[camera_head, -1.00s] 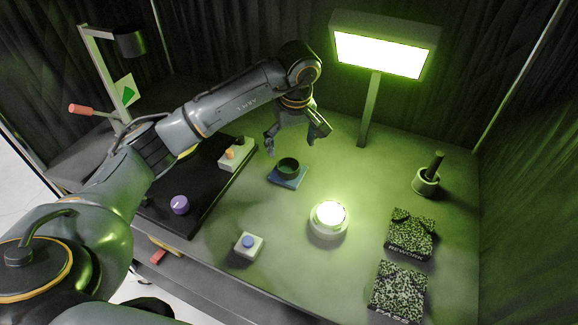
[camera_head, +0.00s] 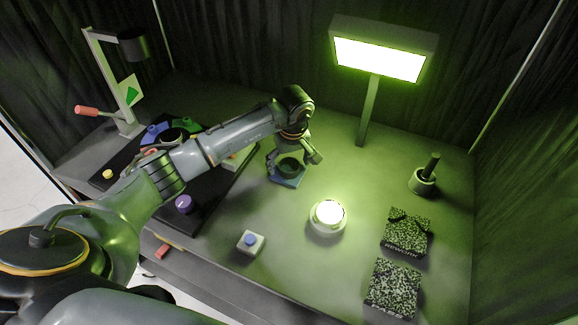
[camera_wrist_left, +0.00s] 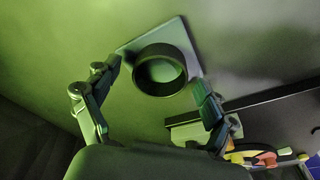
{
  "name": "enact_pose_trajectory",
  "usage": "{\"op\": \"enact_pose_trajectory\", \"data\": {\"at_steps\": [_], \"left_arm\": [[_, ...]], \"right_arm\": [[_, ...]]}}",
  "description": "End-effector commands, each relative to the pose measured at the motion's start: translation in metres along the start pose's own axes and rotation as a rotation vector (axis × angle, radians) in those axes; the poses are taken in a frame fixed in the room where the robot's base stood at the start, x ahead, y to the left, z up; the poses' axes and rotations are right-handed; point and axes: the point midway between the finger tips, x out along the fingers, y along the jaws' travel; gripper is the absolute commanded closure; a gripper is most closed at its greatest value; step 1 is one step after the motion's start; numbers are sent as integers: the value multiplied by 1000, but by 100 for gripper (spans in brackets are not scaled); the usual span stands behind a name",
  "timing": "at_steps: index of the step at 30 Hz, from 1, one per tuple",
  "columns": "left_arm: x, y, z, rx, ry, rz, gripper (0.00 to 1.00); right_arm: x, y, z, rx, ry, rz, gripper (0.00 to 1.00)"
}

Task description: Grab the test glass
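The likely test glass is a dark, round, open-topped cup (camera_head: 288,166). It stands on a small blue-grey square pad (camera_head: 287,182) in the middle of the table. In the left wrist view the cup (camera_wrist_left: 161,70) shows as a dark ring on the pale pad (camera_wrist_left: 178,32). My left gripper (camera_head: 294,161) is open just above the cup. In the left wrist view its two fingers (camera_wrist_left: 157,86) are spread wide, one on each side of the cup, with gaps between. My right gripper is not in view.
A glowing round lamp (camera_head: 328,216) stands right of the pad. A white box with a blue button (camera_head: 251,242) is nearer. Two speckled boxes (camera_head: 394,287) and a pestle in a mortar (camera_head: 423,181) are at right. A black board (camera_head: 207,207) lies left.

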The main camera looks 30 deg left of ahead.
Motion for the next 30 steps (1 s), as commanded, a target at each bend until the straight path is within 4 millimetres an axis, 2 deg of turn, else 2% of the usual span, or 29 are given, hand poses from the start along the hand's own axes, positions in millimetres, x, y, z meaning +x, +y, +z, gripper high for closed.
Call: {"op": "enact_pose_trajectory", "data": {"at_steps": [1, 2, 9, 20, 26, 30], "left_arm": [[0, 0, 0, 0, 0, 0, 24], [0, 0, 0, 0, 0, 0, 30], [0, 0, 0, 0, 0, 0, 79], [-5, 0, -2, 0, 2, 2, 81], [-28, 1, -6, -1, 5, 4, 81], [-52, -9, 6, 3, 7, 4, 81]], "right_arm": [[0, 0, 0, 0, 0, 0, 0], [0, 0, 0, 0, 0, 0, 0], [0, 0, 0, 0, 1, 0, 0], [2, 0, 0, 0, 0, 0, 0], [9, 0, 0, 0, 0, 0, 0], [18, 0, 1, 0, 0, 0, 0]]}}
